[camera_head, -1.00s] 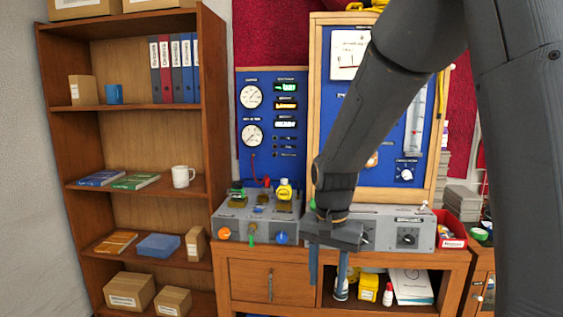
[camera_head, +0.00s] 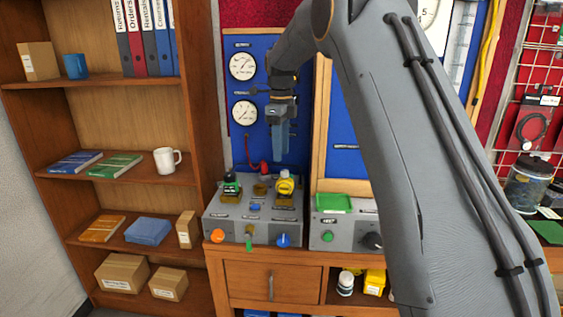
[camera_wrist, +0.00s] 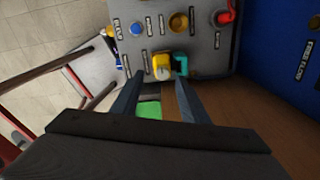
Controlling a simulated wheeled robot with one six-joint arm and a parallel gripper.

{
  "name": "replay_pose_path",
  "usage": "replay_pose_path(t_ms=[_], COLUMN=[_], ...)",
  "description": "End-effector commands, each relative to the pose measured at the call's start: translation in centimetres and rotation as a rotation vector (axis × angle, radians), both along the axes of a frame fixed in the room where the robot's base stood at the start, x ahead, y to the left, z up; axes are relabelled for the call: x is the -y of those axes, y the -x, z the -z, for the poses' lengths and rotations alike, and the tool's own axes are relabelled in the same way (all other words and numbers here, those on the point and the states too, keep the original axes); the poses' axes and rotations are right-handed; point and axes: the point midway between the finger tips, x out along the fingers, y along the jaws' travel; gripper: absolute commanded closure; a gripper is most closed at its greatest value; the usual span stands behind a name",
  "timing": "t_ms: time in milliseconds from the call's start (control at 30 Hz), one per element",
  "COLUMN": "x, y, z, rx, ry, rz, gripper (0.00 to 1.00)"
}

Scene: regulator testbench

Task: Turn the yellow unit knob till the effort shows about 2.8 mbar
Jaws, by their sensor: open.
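The yellow unit knob (camera_head: 285,186) stands on the right part of the top of the grey control box (camera_head: 232,229). My gripper (camera_head: 281,154) points down just above this knob, open, with a small gap under the fingertips. In the wrist view, the yellow knob (camera_wrist: 162,68) shows between and just past the tips of my two fingers (camera_wrist: 159,78). A teal part sits beside it there. The blue panel (camera_head: 297,165) stands behind, with two round gauges. Its digital readouts are hidden behind my arm, so I cannot read the effort value.
Other controls crowd the box: a green-and-black knob (camera_head: 231,184), a red knob (camera_head: 264,168), an orange button (camera_head: 217,236) and a blue knob (camera_head: 283,240). A second grey box with a green tray (camera_head: 334,203) stands to the right. A bookshelf (camera_head: 124,194) is on the left.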

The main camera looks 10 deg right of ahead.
Motion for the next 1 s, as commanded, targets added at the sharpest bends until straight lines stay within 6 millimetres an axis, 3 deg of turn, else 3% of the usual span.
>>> replay_pose_path(t_ms=[133,400,767,1000], x=[1.3,1.3,1.1,1.1], y=[0.2,0.1,0.1,0.1], z=[2.3,5.6,6.4,6.4], rx=[-0.004,-0.001,0.0,0.0], ry=[0.0,0.0,0.0,0.0], rz=[0.016,0.015,0.012,0.011], gripper=[0.59,0.59,0.59,0.96])
